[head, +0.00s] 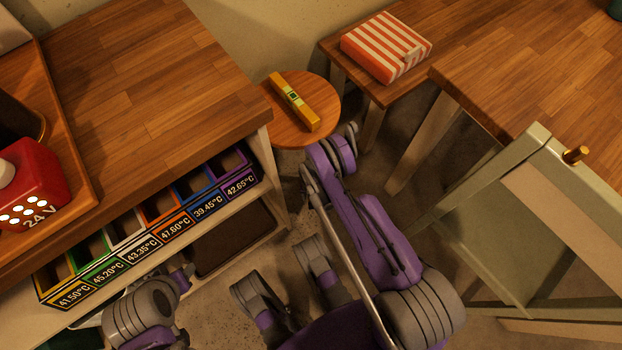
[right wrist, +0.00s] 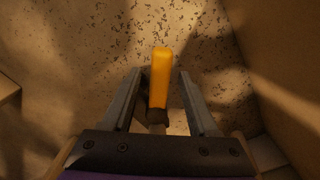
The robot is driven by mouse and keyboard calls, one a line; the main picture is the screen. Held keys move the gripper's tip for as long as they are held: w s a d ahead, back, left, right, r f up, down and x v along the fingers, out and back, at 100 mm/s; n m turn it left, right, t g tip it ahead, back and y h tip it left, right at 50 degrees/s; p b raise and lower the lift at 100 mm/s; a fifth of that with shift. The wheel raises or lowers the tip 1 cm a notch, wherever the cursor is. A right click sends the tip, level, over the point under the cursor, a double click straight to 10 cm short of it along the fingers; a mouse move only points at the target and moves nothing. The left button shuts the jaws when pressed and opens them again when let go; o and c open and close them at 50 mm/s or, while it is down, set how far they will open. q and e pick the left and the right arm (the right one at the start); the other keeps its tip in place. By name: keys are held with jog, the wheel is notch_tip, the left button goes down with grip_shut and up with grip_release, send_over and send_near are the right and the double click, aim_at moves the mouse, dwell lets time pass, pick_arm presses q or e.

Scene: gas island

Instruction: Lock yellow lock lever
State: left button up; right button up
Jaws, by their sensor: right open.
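The yellow lock lever (right wrist: 161,65) shows in the right wrist view as a short orange-yellow handle on a darker stem. My right gripper (right wrist: 161,78) is open, with one finger on each side of the lever. Narrow gaps show between the fingers and the handle. The lower end of the stem is hidden behind the gripper body. I cannot make out the lever or the right gripper's fingers in the head view. My left gripper is not clearly visible in either view.
A round stool (head: 318,128) holds a yellow spirit level (head: 294,101). A wooden workbench (head: 150,60) has coloured, temperature-labelled bins (head: 160,215) below its edge. A red-striped box (head: 385,46) lies on the far table. A pale green frame (head: 500,210) stands right. A wall (right wrist: 285,60) rises right of the lever.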

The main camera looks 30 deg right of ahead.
grip_shut()
dwell(1.4)
